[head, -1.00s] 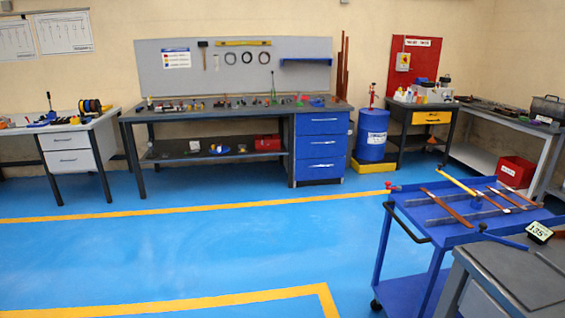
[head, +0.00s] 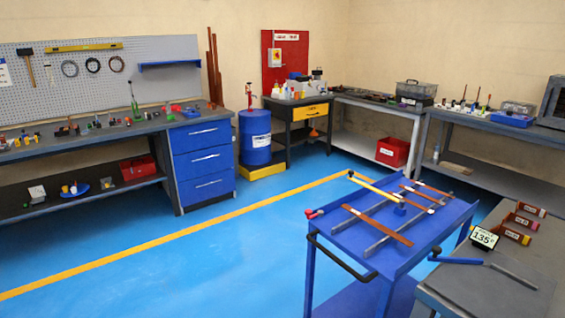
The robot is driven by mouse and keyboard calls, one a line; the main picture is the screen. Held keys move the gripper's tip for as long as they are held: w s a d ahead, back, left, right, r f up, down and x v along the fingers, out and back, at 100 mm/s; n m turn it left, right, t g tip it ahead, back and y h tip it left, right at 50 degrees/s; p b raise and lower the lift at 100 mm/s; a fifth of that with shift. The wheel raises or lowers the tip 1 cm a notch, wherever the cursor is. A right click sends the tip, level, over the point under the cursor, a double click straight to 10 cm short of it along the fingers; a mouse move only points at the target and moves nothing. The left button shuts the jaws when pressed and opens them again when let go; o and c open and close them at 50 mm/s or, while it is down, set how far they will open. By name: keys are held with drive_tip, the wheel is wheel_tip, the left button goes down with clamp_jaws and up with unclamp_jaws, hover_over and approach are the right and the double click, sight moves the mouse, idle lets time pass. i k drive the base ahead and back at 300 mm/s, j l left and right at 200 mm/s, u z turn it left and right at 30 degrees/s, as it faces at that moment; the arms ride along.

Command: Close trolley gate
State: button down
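The blue trolley (head: 372,262) stands at the lower right in the head view, with a black push handle (head: 340,262) on its near left end. A yellow bar (head: 374,188), which looks like the trolley gate, slants across the far part of the top. Its near end is by a small blue block (head: 400,209). A red knob (head: 313,214) sits at the trolley's left corner, apart from the yellow bar. Several copper-brown and grey bars (head: 378,225) lie on the top. My gripper is not in view.
A grey bench (head: 450,292) with a 135 display (head: 484,237) and blue lever (head: 455,260) stands close on the trolley's right. Blue floor (head: 235,275) is clear on the left. A blue drum (head: 255,140) and benches line the walls.

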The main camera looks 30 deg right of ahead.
sight(401, 202)
drive_tip(key=i+z, duration=0.2)
drive_tip(key=i, duration=1.05)
drive_tip(key=i+z, duration=0.35)
drive_tip(key=i, duration=0.15)
drive_tip(key=i+j+z, duration=0.3)
drive_tip(key=i, duration=0.2)
drive_tip(key=i+l+z, duration=0.1)
drive_tip(key=i+z, duration=0.65)
drive_tip(key=i, duration=0.1)
